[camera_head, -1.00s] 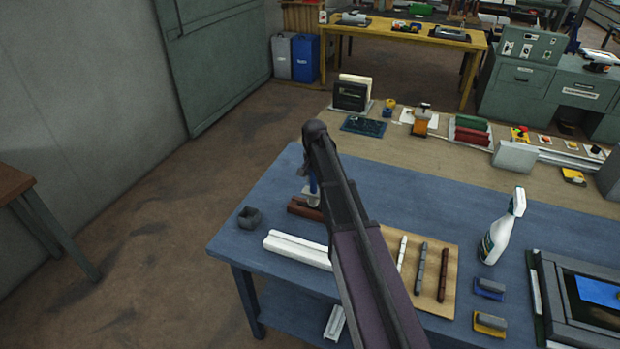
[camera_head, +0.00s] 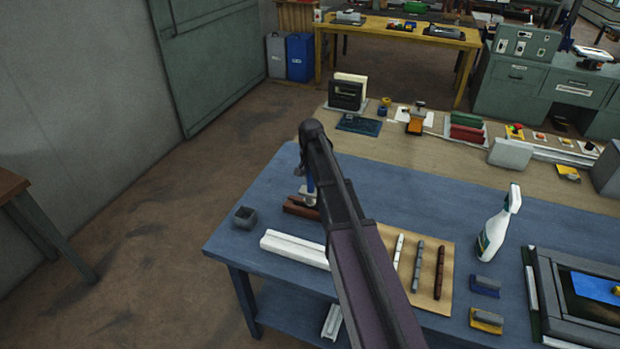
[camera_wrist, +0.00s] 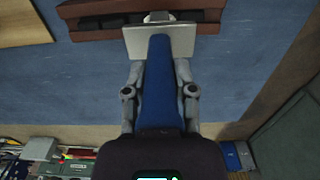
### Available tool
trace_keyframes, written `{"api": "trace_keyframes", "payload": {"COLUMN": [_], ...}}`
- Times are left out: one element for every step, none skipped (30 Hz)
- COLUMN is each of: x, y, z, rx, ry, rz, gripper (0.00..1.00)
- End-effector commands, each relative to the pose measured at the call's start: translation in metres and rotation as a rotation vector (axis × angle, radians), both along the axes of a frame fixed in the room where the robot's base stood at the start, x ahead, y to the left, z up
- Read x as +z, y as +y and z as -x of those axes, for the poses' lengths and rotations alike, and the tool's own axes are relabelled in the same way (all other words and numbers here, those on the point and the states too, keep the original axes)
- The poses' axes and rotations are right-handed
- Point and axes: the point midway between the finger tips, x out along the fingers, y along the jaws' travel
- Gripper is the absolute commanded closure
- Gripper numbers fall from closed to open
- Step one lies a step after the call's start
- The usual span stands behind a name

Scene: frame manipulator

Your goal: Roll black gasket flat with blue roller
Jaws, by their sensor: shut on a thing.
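My gripper (camera_wrist: 159,85) is shut on the blue handle of the roller (camera_wrist: 158,68). In the wrist view the handle runs up to a pale metal head, and a small whitish part shows beyond it. The head is at a dark red-brown profile (camera_wrist: 85,28) on the blue bench; I cannot tell whether it touches. In the head view the blue handle (camera_head: 310,184) shows beside my arm, above the same profile (camera_head: 297,208). My arm hides part of both. I cannot make out the black gasket clearly; a darker band runs along the profile in the wrist view.
A white profile (camera_head: 296,249) and a small grey cup (camera_head: 245,217) lie near the bench's left edge. A tan board (camera_head: 430,283) with several strips, a spray bottle (camera_head: 497,230) and a dark frame (camera_head: 545,292) are to the right. Blue bench behind my arm is clear.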

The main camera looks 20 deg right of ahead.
Motion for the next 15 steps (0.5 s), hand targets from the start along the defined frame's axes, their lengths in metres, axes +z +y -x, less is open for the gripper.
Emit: {"api": "trace_keyframes", "payload": {"x": [0.000,0.000,0.000,0.000,-0.001,-0.001,-0.001,-0.001,-0.001,-0.001,-0.001,-0.001,-0.001,-0.001,-0.001], "y": [-0.002,-0.002,-0.004,-0.005,-0.006,-0.008,-0.009,-0.010,-0.012,-0.013,-0.014,-0.016,-0.017,-0.018,-0.020], "z": [0.002,0.003,0.004,0.005,0.006,0.007,0.008,0.009,0.010,0.011,0.012,0.013,0.014,0.015,0.016], "rx": [0.000,0.000,-0.001,-0.001,-0.001,-0.001,-0.001,-0.001,-0.001,-0.001,-0.001,-0.001,-0.001,-0.001,-0.001], "ry": [0.000,0.000,0.001,0.001,0.001,0.001,0.001,0.001,0.001,0.001,0.001,0.001,0.001,0.001,0.001], "rz": [0.000,0.000,-0.001,-0.001,-0.001,-0.001,-0.001,-0.001,-0.001,-0.001,-0.001,-0.001,-0.001,-0.001,-0.001], "gripper": [1.00,1.00,1.00,1.00,1.00,1.00,1.00,1.00,1.00,1.00,1.00,1.00,1.00,1.00,1.00]}}
